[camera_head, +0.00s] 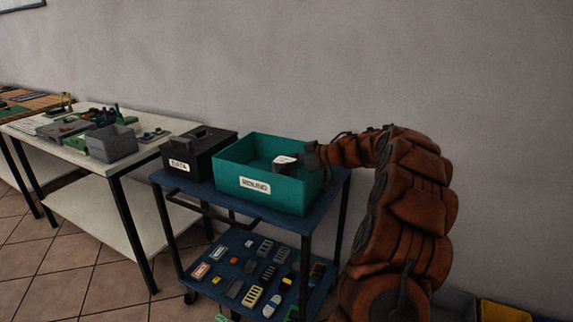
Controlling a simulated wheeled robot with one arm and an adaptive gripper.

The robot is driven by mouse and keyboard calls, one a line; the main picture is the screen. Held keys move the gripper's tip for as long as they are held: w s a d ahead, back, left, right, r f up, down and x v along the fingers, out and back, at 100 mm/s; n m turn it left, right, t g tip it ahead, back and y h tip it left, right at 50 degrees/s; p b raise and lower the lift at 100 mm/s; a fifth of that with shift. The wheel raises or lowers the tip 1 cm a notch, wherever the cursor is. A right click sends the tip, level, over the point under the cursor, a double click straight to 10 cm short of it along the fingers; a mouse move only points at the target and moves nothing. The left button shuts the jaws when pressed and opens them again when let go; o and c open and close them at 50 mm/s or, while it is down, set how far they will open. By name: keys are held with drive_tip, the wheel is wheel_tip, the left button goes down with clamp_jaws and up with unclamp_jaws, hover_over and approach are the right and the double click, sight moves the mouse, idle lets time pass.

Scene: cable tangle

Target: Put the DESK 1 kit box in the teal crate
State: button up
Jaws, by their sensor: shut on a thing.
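The teal crate (236,197) stands open on the top shelf of a blue cart, with a white label on its front. My gripper (301,158) reaches in from the right, over the crate's right part. It is shut on a small dark box with a white label (285,160). The text on this label is too small to read, so I cannot confirm that it says DESK 1. The box is at about the height of the crate's rim; I cannot tell whether it touches the crate. My gripper's fingers are partly hidden.
A black lidded case (208,147) with a handle stands left of the crate. The blue cart (192,191) holds several small parts on its lower shelf. A white table (66,152) with a grey bin (111,144) and tools stands to the left. The wall is behind.

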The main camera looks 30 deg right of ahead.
drive_tip(key=shift+f+p, duration=0.3)
drive_tip(key=shift+f, duration=0.25)
drive_tip(key=o, duration=1.2)
drive_tip(key=shift+f, duration=0.1)
drive_tip(key=shift+o, duration=0.2)
drive_tip(key=shift+r+b, duration=0.35)
drive_tip(key=shift+r, duration=0.05)
drive_tip(key=shift+s+d+r, duration=0.2)
drive_tip(key=shift+s+r, duration=0.05)
drive_tip(key=shift+r, duration=0.05)
drive_tip(key=v, duration=1.1)
drive_tip(key=shift+s+r+p, duration=0.2)
drive_tip(key=shift+p, duration=0.2)
